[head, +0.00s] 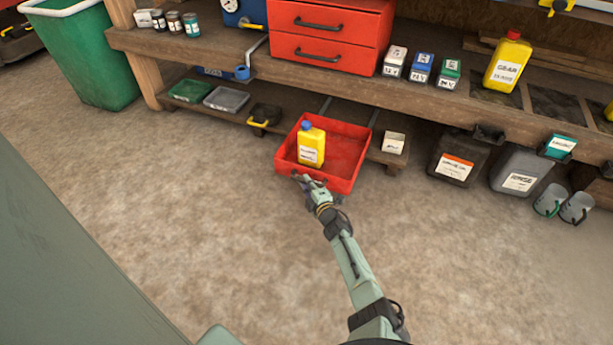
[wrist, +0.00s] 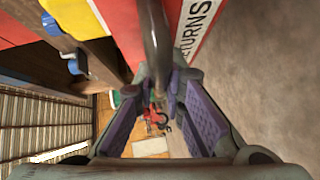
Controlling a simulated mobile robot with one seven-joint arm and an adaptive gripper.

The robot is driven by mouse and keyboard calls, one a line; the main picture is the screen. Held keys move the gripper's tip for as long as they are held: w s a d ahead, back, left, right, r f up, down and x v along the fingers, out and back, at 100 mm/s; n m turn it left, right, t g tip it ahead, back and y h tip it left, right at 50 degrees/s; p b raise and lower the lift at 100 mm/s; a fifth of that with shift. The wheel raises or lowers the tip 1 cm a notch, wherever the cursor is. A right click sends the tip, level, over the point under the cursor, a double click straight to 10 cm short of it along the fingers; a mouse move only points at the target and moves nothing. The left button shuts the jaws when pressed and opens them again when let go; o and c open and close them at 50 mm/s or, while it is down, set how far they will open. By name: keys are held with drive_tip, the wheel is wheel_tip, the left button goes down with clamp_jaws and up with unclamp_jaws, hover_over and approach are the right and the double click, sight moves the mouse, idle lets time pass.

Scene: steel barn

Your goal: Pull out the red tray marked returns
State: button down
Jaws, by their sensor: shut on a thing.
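The red tray (head: 345,152) sits at the lower shelf and sticks out past its front edge over the floor. A yellow bottle (head: 311,150) with a blue cap stands upright in its left part. My gripper (head: 305,180) is at the tray's front wall. In the wrist view my gripper's purple-padded fingers (wrist: 160,88) are shut on the tray's dark handle (wrist: 156,38). A white label (wrist: 196,28) on the red front shows "TURNS", its start hidden by the handle and finger. The label is not readable in the head view.
On the lower shelf are a green container (head: 189,91), a grey one (head: 226,99) and a small white-labelled box (head: 394,143) right of the tray. Jugs (head: 458,158) stand further right. The floor (head: 200,215) in front is clear.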

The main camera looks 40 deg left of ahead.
drive_tip(key=shift+s, duration=0.15)
drive_tip(key=c, duration=1.7)
unclamp_jaws()
drive_tip(key=shift+o, duration=0.2)
